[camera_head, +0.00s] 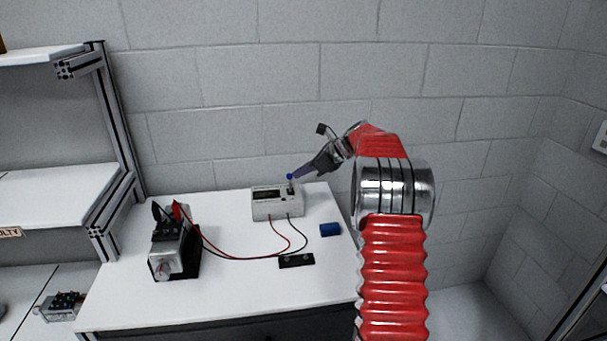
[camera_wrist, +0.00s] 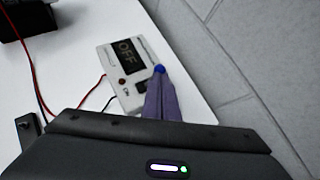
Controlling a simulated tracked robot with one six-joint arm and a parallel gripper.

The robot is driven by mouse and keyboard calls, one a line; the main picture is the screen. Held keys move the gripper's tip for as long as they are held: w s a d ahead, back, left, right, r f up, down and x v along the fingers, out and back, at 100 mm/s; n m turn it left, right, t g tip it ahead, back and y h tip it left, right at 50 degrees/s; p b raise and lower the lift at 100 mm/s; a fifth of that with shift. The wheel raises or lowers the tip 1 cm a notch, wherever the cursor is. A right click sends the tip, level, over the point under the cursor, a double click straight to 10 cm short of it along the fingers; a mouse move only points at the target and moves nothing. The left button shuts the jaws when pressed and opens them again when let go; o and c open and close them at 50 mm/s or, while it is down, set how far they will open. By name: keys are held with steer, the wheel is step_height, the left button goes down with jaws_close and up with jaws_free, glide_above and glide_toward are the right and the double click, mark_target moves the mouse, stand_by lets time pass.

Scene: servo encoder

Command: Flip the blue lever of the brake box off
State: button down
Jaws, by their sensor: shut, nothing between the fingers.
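The brake box (camera_head: 276,208) is a pale box near the back right of the white table. Its dark display reads OFF in the wrist view (camera_wrist: 127,54). The blue lever (camera_head: 290,177) stands up from the right end of its top, and its blue ball shows in the wrist view (camera_wrist: 159,69). My gripper (camera_head: 297,175) reaches in from the right with its purple fingers shut and empty. The fingertips are at the blue ball. I cannot tell whether they touch it. The lever's stem is hidden behind the fingers in the wrist view.
A motor-like device (camera_head: 174,250) with red and black clips stands at the table's left. Red and black wires run from it to the brake box. A blue block (camera_head: 330,229) and a flat black piece (camera_head: 296,260) lie in front. A white shelf (camera_head: 60,200) is at left.

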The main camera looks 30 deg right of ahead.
steer(key=shift+r, duration=0.6)
steer(key=s+d+r, duration=0.6)
steer(key=d+r, duration=0.1)
steer(key=r, duration=0.1)
steer(key=shift+s+r, duration=0.35)
stand_by(0.8)
